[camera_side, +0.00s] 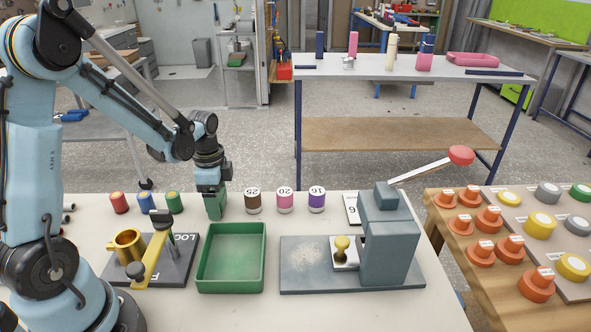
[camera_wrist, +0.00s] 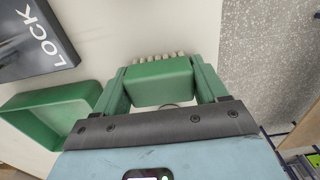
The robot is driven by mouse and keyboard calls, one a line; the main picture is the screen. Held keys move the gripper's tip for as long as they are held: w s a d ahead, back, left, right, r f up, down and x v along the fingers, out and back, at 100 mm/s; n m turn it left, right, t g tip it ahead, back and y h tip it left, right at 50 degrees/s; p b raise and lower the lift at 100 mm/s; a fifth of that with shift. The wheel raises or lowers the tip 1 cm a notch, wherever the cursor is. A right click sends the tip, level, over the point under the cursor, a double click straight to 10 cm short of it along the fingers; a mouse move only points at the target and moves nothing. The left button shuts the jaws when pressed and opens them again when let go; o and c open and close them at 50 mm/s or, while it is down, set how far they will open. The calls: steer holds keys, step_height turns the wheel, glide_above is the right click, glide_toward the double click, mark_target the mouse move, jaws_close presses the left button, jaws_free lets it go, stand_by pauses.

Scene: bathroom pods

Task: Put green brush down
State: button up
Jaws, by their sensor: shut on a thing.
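The green brush (camera_wrist: 160,82) is a green block with a row of pale bristles along its far side. My gripper (camera_wrist: 162,68) is shut on it, with one green finger at each end of the block. In the side view my gripper (camera_side: 214,207) points down at the back of the white table, just behind the green tray (camera_side: 230,287). The brush is hard to tell from the green fingers there. Whether the bristles touch the table cannot be told.
The lock fixture (camera_side: 175,272) with a brass cup stands left of the tray. A grey press (camera_side: 388,250) stands right. Three coloured pods, brown (camera_side: 253,202), pink (camera_side: 285,202) and purple (camera_side: 317,202), stand close right of my gripper; red, blue and green cylinders stand left.

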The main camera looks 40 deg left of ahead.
steer(key=shift+f, duration=0.1)
steer(key=o, duration=1.2)
step_height(320, 180, up, 12)
steer(key=shift+f, duration=0.2)
steer(key=shift+s+d+r+n+t, duration=0.35)
steer(key=shift+s+d+n+t, duration=0.4)
steer(key=shift+d+n+t, duration=1.05)
steer(key=shift+s+d+r+n+t, duration=0.35)
steer(key=shift+s+d+n+t, duration=0.6)
steer(key=shift+d, duration=1.6)
steer(key=shift+s+d+r+n+t, duration=0.35)
steer(key=shift+s+d+n+t, duration=0.4)
steer(key=shift+d+n, duration=1.25)
